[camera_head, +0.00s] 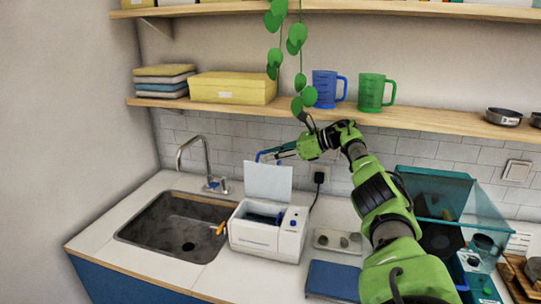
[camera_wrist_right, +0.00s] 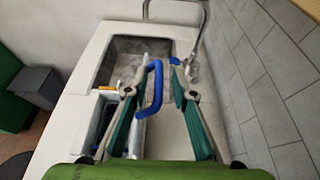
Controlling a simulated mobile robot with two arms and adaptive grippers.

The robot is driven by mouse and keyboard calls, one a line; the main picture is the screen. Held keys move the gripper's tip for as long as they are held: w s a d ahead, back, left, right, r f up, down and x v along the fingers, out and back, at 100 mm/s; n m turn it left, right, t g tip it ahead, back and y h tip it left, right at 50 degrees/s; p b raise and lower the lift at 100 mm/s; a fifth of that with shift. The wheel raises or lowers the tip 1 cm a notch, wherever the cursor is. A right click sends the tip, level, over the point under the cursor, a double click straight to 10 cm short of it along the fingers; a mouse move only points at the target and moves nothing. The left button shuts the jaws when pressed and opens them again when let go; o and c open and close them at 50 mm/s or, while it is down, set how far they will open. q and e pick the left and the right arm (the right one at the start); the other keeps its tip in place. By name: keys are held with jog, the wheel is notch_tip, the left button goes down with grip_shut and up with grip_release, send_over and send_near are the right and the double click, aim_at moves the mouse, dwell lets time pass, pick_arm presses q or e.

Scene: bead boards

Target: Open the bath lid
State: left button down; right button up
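The bath (camera_head: 268,228) is a white box on the counter, just right of the sink. Its white lid (camera_head: 268,181) stands raised, roughly upright, at the back of the box, and the inside shows dark blue. A blue handle (camera_head: 268,153) is at the lid's top edge; it also shows in the right wrist view (camera_wrist_right: 157,88). My right gripper (camera_head: 278,152) is at the handle. In the wrist view its fingers (camera_wrist_right: 160,66) are apart, one on each side of the handle, with a gap on the right. My left gripper is not in view.
The sink (camera_head: 180,235) with its faucet (camera_head: 192,160) is left of the bath. A small tray (camera_head: 338,241) and a blue pad (camera_head: 333,280) lie to the right. A shelf with mugs (camera_head: 326,88) and a hanging plant (camera_head: 298,40) are above my right arm.

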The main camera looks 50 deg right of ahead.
jog(key=v, duration=1.2)
jog(key=shift+d+f, duration=0.1)
